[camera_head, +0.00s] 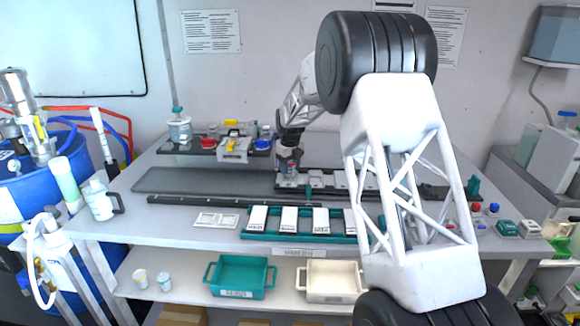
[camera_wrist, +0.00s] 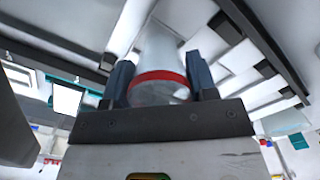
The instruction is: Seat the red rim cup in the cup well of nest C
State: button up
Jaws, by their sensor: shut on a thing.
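My gripper (camera_head: 290,158) is low over the left end of the row of pale nests (camera_head: 291,181) on the table in the head view. In the wrist view my gripper (camera_wrist: 160,75) has its two dark fingers shut on a pale cup with a red rim, the red rim cup (camera_wrist: 158,77), its red band between the fingers. The cup's far end reaches toward the pale blocks beyond. I cannot tell whether it touches a nest. The nest letters are too small to read, and nest C's well cannot be made out.
A teal tray (camera_head: 250,236) with several white-topped blocks lies in front of the nests. A dark strip (camera_head: 200,181) is bare at left. A rear shelf holds a red cup (camera_head: 208,143) and other parts.

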jog(key=shift+s+a+f, duration=0.1)
jog(key=shift+s+f, duration=0.1)
jog(key=shift+f, duration=0.4)
jog(key=shift+s+f, duration=0.2)
jog(key=shift+f, duration=0.35)
jog(key=o, duration=1)
jog(key=shift+o, duration=1.6)
jog(key=shift+a, duration=0.1)
jog(key=shift+r, duration=0.1)
jog(key=shift+w+a+r, duration=0.1)
jog(key=shift+r, duration=1.25)
jog(key=shift+w+r, duration=0.1)
jog(key=shift+r, duration=1.2)
jog(key=shift+d+r, duration=0.15)
jog(key=shift+r, duration=0.8)
jog(key=shift+d+r, duration=0.1)
jog(key=shift+r, duration=0.8)
jog(key=shift+r, duration=0.1)
